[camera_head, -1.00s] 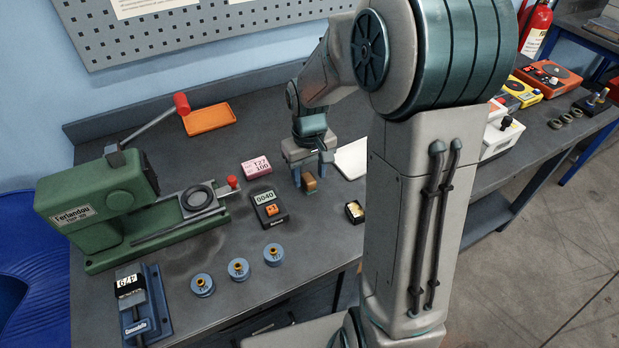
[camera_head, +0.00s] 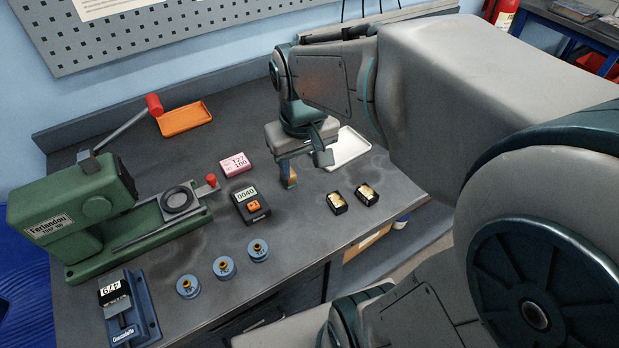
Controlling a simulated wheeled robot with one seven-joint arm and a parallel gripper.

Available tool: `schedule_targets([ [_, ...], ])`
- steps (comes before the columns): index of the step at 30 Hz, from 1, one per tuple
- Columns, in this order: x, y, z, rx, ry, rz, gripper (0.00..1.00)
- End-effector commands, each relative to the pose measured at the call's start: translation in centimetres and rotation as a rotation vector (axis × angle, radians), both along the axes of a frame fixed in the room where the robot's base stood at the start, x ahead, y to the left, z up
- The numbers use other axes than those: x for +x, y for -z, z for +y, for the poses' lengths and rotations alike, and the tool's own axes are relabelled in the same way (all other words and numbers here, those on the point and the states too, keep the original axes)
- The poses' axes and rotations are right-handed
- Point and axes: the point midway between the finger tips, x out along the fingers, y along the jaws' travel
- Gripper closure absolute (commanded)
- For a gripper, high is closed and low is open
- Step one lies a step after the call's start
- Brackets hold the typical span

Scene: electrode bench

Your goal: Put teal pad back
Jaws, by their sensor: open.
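My gripper (camera_head: 305,171) is open above the bench, in front of the white tray (camera_head: 348,150). Its two fingers point down and are apart. A small brown block (camera_head: 292,178) shows at the left finger; I cannot tell whether it touches the finger or stands behind it. I cannot pick out a teal pad for certain; a bluish edge at the left finger is too small to tell from the finger itself. The white tray looks empty where it shows, and my gripper and arm hide part of it.
A green press (camera_head: 75,212) is at left. Bare bench lies front of my gripper.

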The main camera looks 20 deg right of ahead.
Motion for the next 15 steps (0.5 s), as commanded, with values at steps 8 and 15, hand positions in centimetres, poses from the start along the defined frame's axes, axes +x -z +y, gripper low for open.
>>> schedule_targets([
  [8, -5.7, 0.9, 0.0, 0.033, 0.066, -0.095, 0.52],
  [15, -6.4, 1.2, -0.1, 0.041, 0.076, -0.108, 0.52],
])
